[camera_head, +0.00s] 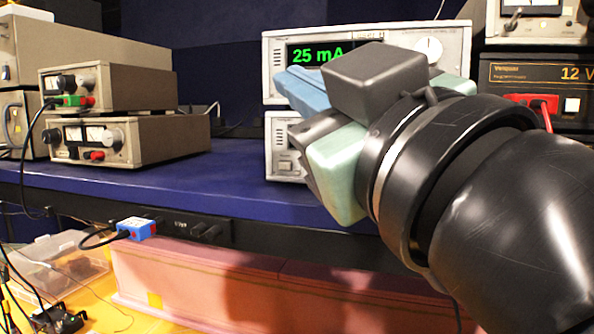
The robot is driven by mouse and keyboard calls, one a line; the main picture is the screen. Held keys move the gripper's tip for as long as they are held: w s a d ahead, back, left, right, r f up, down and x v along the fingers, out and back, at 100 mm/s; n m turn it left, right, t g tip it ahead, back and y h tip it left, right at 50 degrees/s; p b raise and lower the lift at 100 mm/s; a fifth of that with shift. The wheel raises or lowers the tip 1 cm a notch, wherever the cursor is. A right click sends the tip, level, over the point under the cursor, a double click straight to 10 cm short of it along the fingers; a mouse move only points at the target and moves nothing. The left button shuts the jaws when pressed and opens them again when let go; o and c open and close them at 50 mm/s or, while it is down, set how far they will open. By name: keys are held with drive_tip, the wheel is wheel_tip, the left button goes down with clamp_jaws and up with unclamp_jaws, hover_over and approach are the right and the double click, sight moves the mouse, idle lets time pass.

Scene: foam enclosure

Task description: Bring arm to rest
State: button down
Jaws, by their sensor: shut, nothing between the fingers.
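My arm reaches in from the right edge, and my gripper (306,122) is at its end, right of centre. The gripper has blue, pale green and dark grey parts. It is shut and appears empty, though its fingertips are partly hidden by its own body. It shows in front of a meter (450,46) with a green "25 mA" display and covers part of it. I cannot tell how far apart they are.
A blue bench top (150,180) carries stacked beige instruments (165,140) at left. A black 12 V supply (500,75) stands at right. A blue plug (136,229) is on the bench front. Below are a pink foam wall (200,285) and a clear box (60,262).

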drive_tip(key=s+f+m+t+h+b, duration=0.3)
drive_tip(key=s+f+m+t+h, duration=0.1)
drive_tip(key=m+t+h, duration=0.3)
drive_tip(key=s+m+h, duration=0.1)
drive_tip(key=m+h, duration=0.1)
drive_tip(key=m, duration=0.1)
drive_tip(key=shift+a+f+t+b, duration=0.15)
drive_tip(key=shift+t+b, duration=0.25)
